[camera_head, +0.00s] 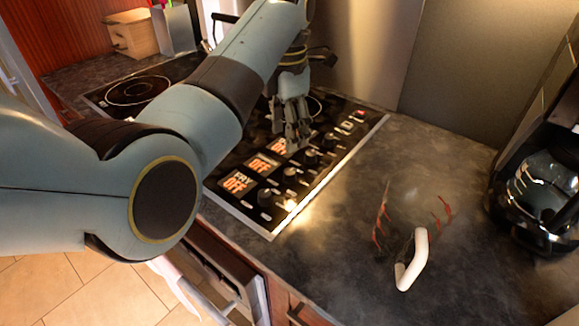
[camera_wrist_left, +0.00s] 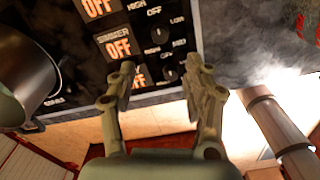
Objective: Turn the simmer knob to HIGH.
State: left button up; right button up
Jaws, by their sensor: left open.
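The cooktop's control strip has several black knobs beside lit displays reading OFF. In the left wrist view, the display (camera_wrist_left: 118,45) labelled SIMMER reads OFF, and the simmer knob (camera_wrist_left: 158,34) appears to be the black one beside it, with HIGH, OFF, LOW and MID printed near the knobs. In the head view, this knob (camera_head: 290,175) seems to be second from the near end. My left gripper (camera_head: 292,143) is open and empty over the strip. Its fingertips (camera_wrist_left: 160,82) are apart, with another knob (camera_wrist_left: 170,75) showing between them. My right gripper is not in view.
A metal pot (camera_wrist_left: 22,75) stands at the left of the wrist view. A white handle (camera_head: 412,260) with red markings nearby stands on the right counter (camera_head: 340,210). A glass carafe (camera_head: 540,190) is at far right. A wooden block (camera_head: 132,32) stands at the back left.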

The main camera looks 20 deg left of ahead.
aim_at(289, 171)
pick_arm(q)
jog(key=shift+n, duration=0.3)
jog(key=f, duration=1)
jog(key=shift+w+d+f, duration=0.15)
jog(key=shift+w, duration=0.05)
grip_shut()
